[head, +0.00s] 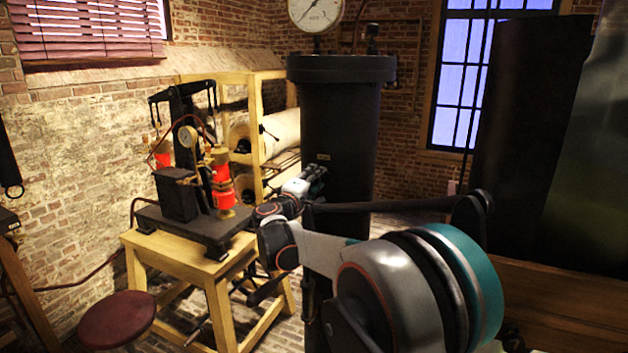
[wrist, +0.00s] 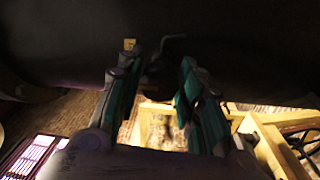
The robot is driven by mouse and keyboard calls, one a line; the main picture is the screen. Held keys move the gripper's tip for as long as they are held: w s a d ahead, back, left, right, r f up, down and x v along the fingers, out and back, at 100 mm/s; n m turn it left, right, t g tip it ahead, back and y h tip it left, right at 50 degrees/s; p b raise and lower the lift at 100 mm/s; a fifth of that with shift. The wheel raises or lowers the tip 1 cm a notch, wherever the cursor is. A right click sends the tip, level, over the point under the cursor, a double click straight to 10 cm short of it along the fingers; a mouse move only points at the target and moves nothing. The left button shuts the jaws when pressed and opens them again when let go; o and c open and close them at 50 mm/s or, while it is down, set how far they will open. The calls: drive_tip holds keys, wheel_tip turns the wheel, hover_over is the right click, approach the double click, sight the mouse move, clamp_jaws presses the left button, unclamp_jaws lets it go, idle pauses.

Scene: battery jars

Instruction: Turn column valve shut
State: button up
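The column (head: 342,130) is a tall black cylinder with a flanged top and a round white pressure gauge (head: 317,12) above it. My gripper (head: 308,178) is at the left side of the column, about halfway up. In the wrist view my gripper (wrist: 158,80) has its two teal-padded fingers apart, pointing at the dark column surface (wrist: 230,50). A thin dark bent handle (wrist: 173,38), perhaps the valve lever, shows just beyond and between the fingertips, beside a small yellowish tag (wrist: 129,44). I cannot tell if a finger touches it. The valve does not show in the head view.
A wooden stand (head: 190,262) left of the column bears a dark apparatus with red cylinders (head: 222,180) and a small gauge. A round dark red stool (head: 117,318) is in front of it. A yellow wooden rack (head: 255,100) stands behind. A large dark body (head: 520,110) rises at right.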

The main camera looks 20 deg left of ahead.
drive_tip(key=shift+o, duration=0.7)
drive_tip(key=shift+s, duration=0.1)
drive_tip(key=s+a, duration=0.1)
drive_tip(key=s, duration=1)
drive_tip(key=shift+s+f, duration=0.35)
drive_tip(key=shift+f, duration=0.1)
